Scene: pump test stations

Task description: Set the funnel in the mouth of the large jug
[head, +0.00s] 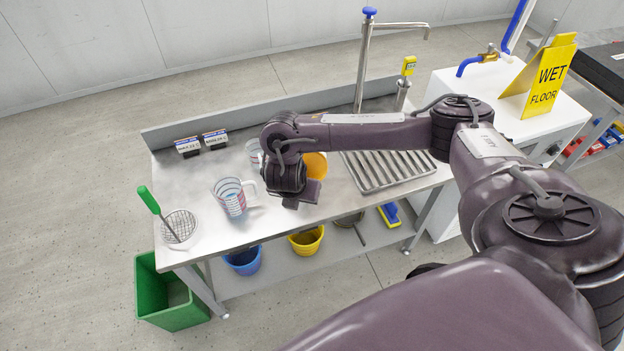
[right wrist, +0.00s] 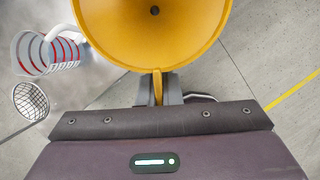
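My right gripper (head: 302,196) is over the front of the steel bench. The right wrist view shows its fingers (right wrist: 158,92) shut on the handle tab of the orange-yellow funnel (right wrist: 150,32). The funnel also shows behind the gripper in the head view (head: 317,165), partly hidden. A second clear vessel (head: 254,152) stands behind, mostly hidden by my arm. My left gripper is not in view.
A wire strainer with a green handle (head: 179,226) lies at the bench's left end. A tap (head: 364,60) and ribbed drainer (head: 385,172) are right. Buckets (head: 306,241) sit on the lower shelf.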

